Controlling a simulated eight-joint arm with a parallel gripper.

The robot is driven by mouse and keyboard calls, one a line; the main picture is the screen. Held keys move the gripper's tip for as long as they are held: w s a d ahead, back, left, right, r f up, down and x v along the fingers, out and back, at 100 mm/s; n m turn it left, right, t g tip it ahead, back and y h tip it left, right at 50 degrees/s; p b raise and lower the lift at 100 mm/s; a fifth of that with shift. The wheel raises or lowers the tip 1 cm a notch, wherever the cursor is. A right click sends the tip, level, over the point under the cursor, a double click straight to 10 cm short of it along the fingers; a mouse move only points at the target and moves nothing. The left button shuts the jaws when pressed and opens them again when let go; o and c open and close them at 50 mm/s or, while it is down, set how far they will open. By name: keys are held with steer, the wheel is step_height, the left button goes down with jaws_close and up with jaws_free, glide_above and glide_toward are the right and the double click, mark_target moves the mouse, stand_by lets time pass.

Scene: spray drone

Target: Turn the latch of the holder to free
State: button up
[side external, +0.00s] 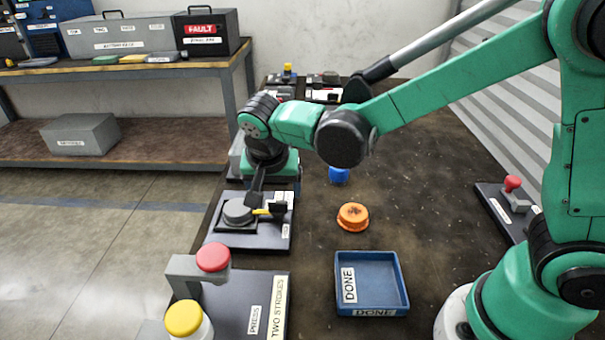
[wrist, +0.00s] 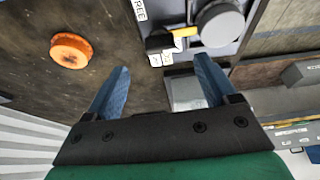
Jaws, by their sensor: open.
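In the wrist view the latch (wrist: 184,32) runs from the black block (wrist: 160,42) towards the grey part (wrist: 220,22). A FREE label (wrist: 139,8) lies near the block. My gripper (wrist: 161,64) is open and empty, above the holder, its fingers pointing towards the latch. Contact cannot be told.
An orange cap (side external: 352,216) and a blue cap (side external: 339,175) stand on the bench. A blue DONE tray (side external: 372,284) is nearer. A press station with a red button (side external: 213,257) and a yellow button (side external: 184,318) is at front left. Another red-knobbed device (side external: 512,184) is at right.

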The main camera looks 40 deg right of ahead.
mark_target(277, 203)
steer(key=shift+x, duration=2.8)
jaws_close()
